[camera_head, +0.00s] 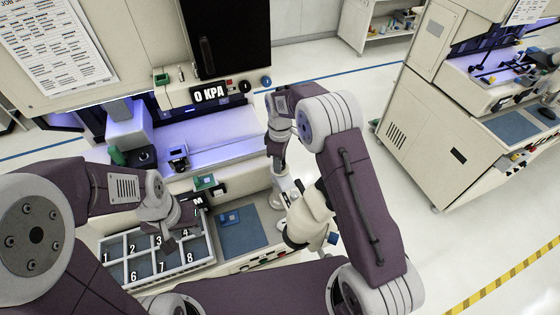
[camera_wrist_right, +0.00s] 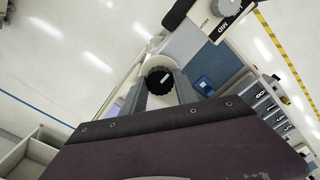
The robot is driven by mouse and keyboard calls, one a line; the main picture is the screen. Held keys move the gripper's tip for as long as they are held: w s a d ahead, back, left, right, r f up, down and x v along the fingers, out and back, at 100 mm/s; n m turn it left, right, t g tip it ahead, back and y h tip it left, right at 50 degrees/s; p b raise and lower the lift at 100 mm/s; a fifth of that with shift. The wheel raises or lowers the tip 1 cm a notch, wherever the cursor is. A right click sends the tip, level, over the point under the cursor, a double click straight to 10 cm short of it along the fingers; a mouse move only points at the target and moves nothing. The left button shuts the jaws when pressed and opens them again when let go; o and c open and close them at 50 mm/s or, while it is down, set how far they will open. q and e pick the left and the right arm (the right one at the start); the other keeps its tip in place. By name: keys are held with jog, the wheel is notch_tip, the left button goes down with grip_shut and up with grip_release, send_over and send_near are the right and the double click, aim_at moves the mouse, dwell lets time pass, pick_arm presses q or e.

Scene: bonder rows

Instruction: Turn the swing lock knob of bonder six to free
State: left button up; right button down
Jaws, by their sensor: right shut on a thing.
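The lock knob is a black ribbed disc (camera_wrist_right: 160,80) with a small white mark, on a pale rounded body (camera_wrist_right: 133,74) in the right wrist view. My right gripper (camera_wrist_right: 164,84) is shut on it, with one grey finger on each side. In the head view my right gripper (camera_head: 277,168) points down at the right end of the near bonder (camera_head: 215,125), beside a pale body (camera_head: 305,218); the knob is hidden there. I read no bonder number. My left gripper (camera_head: 187,217) is above the numbered tray; its fingertips are unclear.
The numbered tray (camera_head: 150,284) and a blue-grey mat (camera_head: 240,236) lie at the bonder's front. A "0 KPA" display (camera_head: 210,93) is on its face. Another bonder (camera_head: 435,130) stands right, across open floor (camera_head: 335,80). A yellow-black floor stripe (camera_head: 500,282) runs lower right.

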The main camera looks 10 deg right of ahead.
jog(key=shift+w+r, duration=0.15)
jog(key=c, duration=1.2)
grip_release()
jog(key=shift+o, duration=1.3)
jog(key=shift+r, duration=0.2)
notch_tip(320, 180, up, 8)
jog(key=b, duration=0.2)
jog(key=shift+b, duration=0.3)
jog(key=shift+r, duration=0.3)
